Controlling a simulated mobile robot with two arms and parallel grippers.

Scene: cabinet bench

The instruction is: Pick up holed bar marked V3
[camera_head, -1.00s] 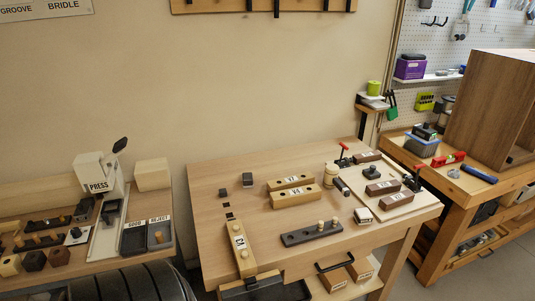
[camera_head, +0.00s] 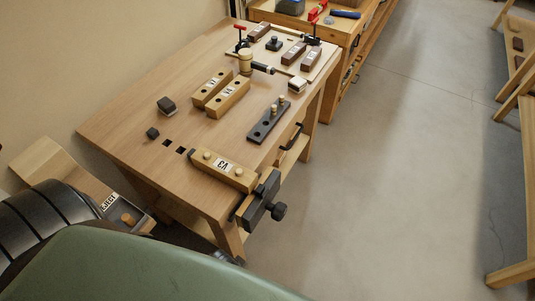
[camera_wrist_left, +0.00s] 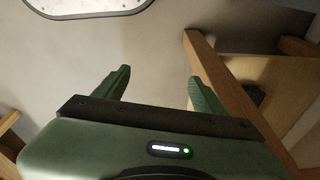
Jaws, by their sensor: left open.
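A light wooden bar (camera_head: 203,163) lies at the near left end of the bench, against a dark vise (camera_head: 262,198). Its white label is upside down and seems to read V3. Two similar holed bars lie further back: one appears marked V4 (camera_head: 229,98), and the label on the other (camera_head: 211,88) is hard to read. My left gripper (camera_wrist_left: 160,82) shows in the left wrist view, open and empty, away from the bars. In the head view its fingers do not show. My right gripper is in no view.
A dark holed bar (camera_head: 268,123) with pegs, a mallet (camera_head: 246,62) and small dark blocks (camera_head: 167,105) lie on the bench (camera_head: 130,125). A reject bin (camera_head: 128,217) stands lower left. Open floor (camera_head: 390,180) lies to the right. Wooden stands (camera_head: 524,150) are at the far right.

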